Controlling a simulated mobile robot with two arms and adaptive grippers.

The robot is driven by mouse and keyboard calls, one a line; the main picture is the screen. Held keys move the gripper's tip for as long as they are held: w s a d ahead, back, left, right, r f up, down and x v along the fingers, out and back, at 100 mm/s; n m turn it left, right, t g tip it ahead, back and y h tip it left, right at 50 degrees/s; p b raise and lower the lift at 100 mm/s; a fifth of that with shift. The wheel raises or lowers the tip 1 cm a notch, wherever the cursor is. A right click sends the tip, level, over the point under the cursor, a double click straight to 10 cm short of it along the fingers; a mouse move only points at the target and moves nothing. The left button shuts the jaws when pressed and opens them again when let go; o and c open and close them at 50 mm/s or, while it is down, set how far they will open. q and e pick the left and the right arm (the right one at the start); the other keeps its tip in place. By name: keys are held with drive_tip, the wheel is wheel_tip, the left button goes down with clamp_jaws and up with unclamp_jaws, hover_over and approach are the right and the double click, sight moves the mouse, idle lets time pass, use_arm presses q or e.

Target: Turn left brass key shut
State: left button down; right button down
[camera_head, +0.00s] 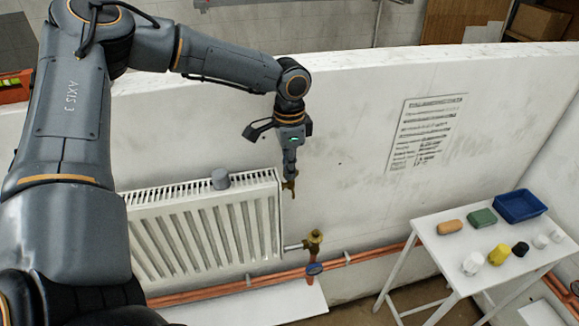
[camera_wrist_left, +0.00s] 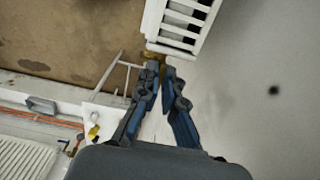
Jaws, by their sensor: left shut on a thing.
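The left brass key (camera_head: 290,187) is a small brass piece beside the upper right end of the white radiator (camera_head: 205,228). My left gripper (camera_head: 290,176) comes down from above and is shut on the key, its fingers covering part of it. In the left wrist view the fingertips of my left gripper (camera_wrist_left: 160,70) are close together, with a bit of the brass key (camera_wrist_left: 152,57) showing at their tips next to the radiator's end (camera_wrist_left: 180,25). The key's turn angle cannot be made out. My right gripper is not in view.
A brass valve (camera_head: 314,241) stands below right on copper pipes (camera_head: 225,288). A grey cylinder (camera_head: 220,179) sits on the radiator's top. A white table (camera_head: 470,245) at right holds a blue tray (camera_head: 519,207) and several small items. A printed sheet (camera_head: 427,130) hangs on the wall.

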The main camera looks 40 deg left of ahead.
use_arm(q)
drive_tip(key=c, duration=1.8)
unclamp_jaws()
drive_tip(key=shift+s+a, duration=0.1)
wheel_tip(320, 180, up, 12)
drive_tip(key=shift+f, duration=0.1)
